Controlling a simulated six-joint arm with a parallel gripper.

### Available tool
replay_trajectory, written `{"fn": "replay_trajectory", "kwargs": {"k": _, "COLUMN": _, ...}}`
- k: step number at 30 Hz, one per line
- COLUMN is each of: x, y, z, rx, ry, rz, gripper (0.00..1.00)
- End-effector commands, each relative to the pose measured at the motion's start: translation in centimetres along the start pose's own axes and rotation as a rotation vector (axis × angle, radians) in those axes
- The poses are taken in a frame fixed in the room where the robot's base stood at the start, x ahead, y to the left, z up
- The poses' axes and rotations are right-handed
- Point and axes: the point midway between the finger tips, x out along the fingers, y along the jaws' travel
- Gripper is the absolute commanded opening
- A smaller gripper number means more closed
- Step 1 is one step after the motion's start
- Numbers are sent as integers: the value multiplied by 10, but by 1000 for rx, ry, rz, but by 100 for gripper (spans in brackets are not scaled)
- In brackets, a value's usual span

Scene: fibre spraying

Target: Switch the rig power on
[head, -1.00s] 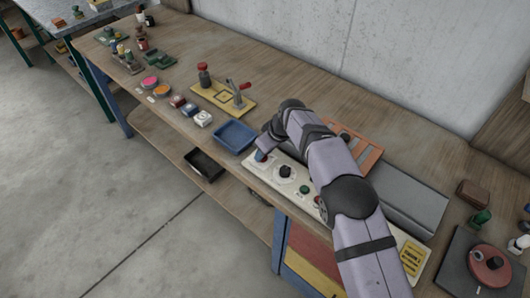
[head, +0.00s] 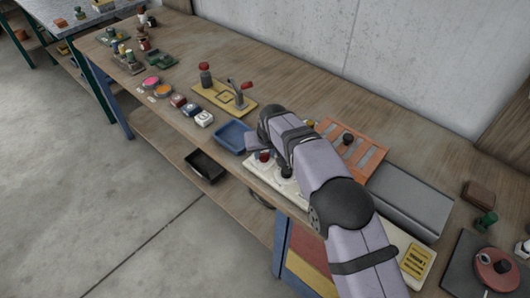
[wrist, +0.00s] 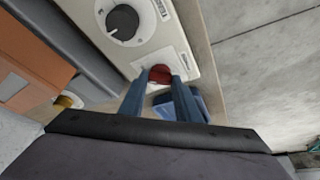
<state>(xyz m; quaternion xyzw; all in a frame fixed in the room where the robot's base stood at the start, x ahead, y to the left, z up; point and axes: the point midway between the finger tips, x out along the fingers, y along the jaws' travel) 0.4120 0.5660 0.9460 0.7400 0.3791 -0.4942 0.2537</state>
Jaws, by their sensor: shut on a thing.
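A white control panel (head: 399,238) lies along the front of the bench, mostly behind my arm. A red knob (head: 264,156) stands at its left end, and the red knob also shows in the wrist view (wrist: 160,70). My gripper (wrist: 160,79) has its two blue fingers on either side of the red knob, shut on it. A black dial on a white disc (wrist: 122,22) sits beside the knob, and the dial also shows in the head view (head: 286,172). Labels by the knob are too small to read.
A blue tray (head: 233,137) stands just left of the panel. An orange slotted rack (head: 365,155) and a grey box (head: 405,201) lie behind it. A yellow plate with red-handled clamp (head: 224,97) is farther left. The back of the bench is clear.

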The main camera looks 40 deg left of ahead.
Motion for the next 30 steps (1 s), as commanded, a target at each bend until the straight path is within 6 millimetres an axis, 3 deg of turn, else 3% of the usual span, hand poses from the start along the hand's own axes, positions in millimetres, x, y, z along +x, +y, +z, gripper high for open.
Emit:
{"fn": "replay_trajectory", "kwargs": {"k": 10, "x": -1, "y": 0, "z": -1, "rx": 5, "ry": 1, "rz": 0, "gripper": 7}}
{"fn": "replay_trajectory", "kwargs": {"k": 11, "x": -1, "y": 0, "z": -1, "rx": 5, "ry": 1, "rz": 0, "gripper": 37}}
{"fn": "replay_trajectory", "kwargs": {"k": 12, "x": 0, "y": 0, "z": -1, "rx": 5, "ry": 1, "rz": 0, "gripper": 46}}
{"fn": "replay_trajectory", "kwargs": {"k": 13, "x": 0, "y": 0, "z": -1, "rx": 5, "ry": 1, "rz": 0, "gripper": 48}}
{"fn": "replay_trajectory", "kwargs": {"k": 23, "x": -1, "y": 0, "z": 0, "rx": 3, "ry": 1, "rz": 0, "gripper": 48}}
{"fn": "replay_trajectory", "kwargs": {"k": 30, "x": -16, "y": 0, "z": 0, "rx": 3, "ry": 2, "rz": 0, "gripper": 48}}
